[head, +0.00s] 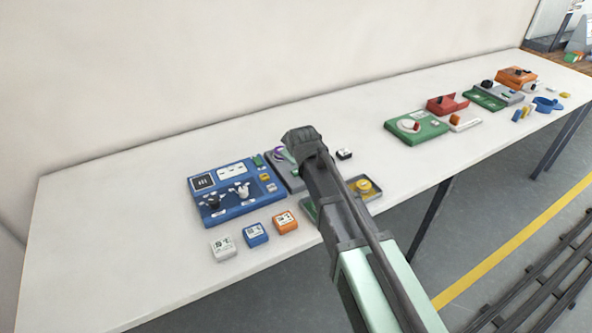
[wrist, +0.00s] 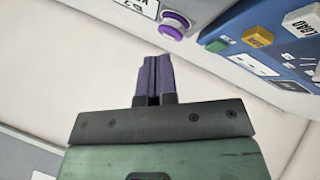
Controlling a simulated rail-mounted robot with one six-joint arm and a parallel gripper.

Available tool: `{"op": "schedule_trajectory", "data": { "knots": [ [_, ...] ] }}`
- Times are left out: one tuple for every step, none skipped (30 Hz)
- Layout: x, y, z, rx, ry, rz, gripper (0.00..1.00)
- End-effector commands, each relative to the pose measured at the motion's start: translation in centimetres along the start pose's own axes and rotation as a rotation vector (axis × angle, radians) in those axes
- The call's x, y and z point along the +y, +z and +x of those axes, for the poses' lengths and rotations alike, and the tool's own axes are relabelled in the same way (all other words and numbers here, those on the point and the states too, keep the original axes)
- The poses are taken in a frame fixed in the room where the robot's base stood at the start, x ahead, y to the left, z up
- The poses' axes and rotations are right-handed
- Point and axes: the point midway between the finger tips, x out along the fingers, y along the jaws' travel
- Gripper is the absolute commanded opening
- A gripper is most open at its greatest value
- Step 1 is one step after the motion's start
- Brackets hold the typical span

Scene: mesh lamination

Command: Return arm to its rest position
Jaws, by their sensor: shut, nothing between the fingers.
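My gripper (wrist: 153,58) shows in the wrist view with its two dark purple fingers pressed together and nothing between them. Its tips point toward a round purple button (wrist: 175,25) on a grey panel, and look apart from it. In the head view my arm reaches up from the bottom right over the table (head: 110,205). The arm's dark end is above the grey panel, beside the blue control panel (head: 212,218). The fingers cannot be made out clearly there.
White (head: 223,248), blue (head: 256,234) and orange (head: 285,222) blocks lie along the table's front edge. A green panel (head: 432,130), a red tray (head: 447,104) and an orange box (head: 516,76) stand farther right. The table's left end is clear. A wall rises behind.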

Motion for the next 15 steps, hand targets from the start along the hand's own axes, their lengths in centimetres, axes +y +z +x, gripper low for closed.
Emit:
{"op": "schedule_trajectory", "data": {
  "knots": [
    [-0.01, 0.01, 0.01, 0.000, 0.000, 0.000, 0.00],
    [0.00, 0.01, 0.01, 0.000, 0.000, 0.000, 0.00],
    [-0.01, 0.01, 0.00, 0.000, 0.000, 0.000, 0.00],
    [-0.01, 0.01, 0.00, 0.000, 0.000, 0.000, 0.00],
    [0.00, 0.01, 0.01, 0.000, 0.000, 0.000, 0.00],
    [0.00, 0.01, 0.01, 0.000, 0.000, 0.000, 0.00],
    [0.00, 0.00, 0.01, 0.000, 0.000, 0.000, 0.00],
    [0.00, 0.00, 0.01, 0.000, 0.000, 0.000, 0.00],
    [-0.01, 0.01, 0.00, 0.000, 0.000, 0.000, 0.00],
    [-0.01, 0.01, 0.00, 0.000, 0.000, 0.000, 0.00],
    [0.00, 0.00, 0.00, 0.000, 0.000, 0.000, 0.00],
    [0.00, 0.00, 0.00, 0.000, 0.000, 0.002, 0.00],
    [-0.02, 0.02, 0.00, -0.001, -0.001, 0.012, 0.00],
    [-0.15, 0.19, 0.00, -0.011, -0.008, 0.032, 0.00],
    [-0.70, 0.84, -0.10, -0.047, -0.036, 0.086, 0.00]
  ]
}}
